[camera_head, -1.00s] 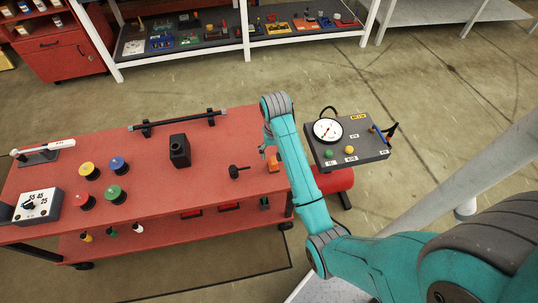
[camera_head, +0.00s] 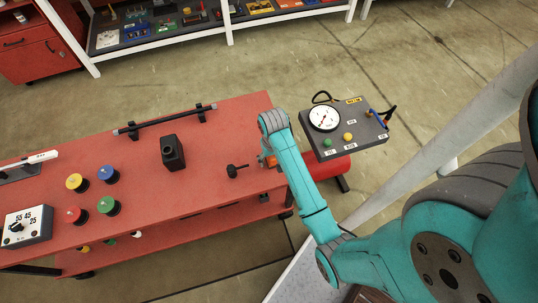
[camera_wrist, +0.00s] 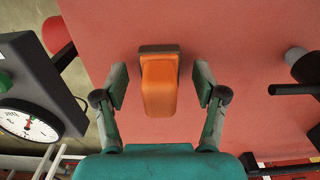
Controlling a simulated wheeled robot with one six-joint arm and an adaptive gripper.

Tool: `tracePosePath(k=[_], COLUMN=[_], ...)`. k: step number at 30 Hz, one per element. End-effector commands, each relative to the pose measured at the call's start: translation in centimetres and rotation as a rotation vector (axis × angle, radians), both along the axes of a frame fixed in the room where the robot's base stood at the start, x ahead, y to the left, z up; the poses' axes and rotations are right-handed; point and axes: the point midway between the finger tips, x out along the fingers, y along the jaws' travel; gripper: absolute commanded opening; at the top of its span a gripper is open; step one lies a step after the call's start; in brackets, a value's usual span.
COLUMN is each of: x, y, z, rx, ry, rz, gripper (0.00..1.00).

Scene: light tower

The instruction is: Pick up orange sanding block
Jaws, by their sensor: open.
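The orange sanding block (camera_wrist: 159,86) lies on the red table top, with a dark brown strip along its far edge in the wrist view. My gripper (camera_wrist: 160,88) is open, with one finger on each side of the block and a visible gap on both sides. I cannot tell how high the fingertips are above the table. In the head view the block (camera_head: 271,162) is a small orange patch near the table's right end, mostly hidden by my arm.
A grey gauge box (camera_head: 345,128) stands just right of the table end. The table top around the orange block is clear.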

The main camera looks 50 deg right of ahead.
Motion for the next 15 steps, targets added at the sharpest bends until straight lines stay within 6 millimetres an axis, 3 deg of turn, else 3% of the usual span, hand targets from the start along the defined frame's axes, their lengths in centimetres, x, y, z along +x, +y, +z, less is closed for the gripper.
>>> tracePosePath(k=[5,8,14,15], x=[-0.01,0.00,-0.02,-0.02], y=[0.00,0.00,0.01,0.02], z=[-0.03,-0.02,-0.04,-0.06], rx=[0.000,0.000,0.000,0.000], ry=[0.000,0.000,0.000,0.000], rz=[0.000,0.000,0.000,0.000], gripper=[0.71,0.51,0.01,0.01])
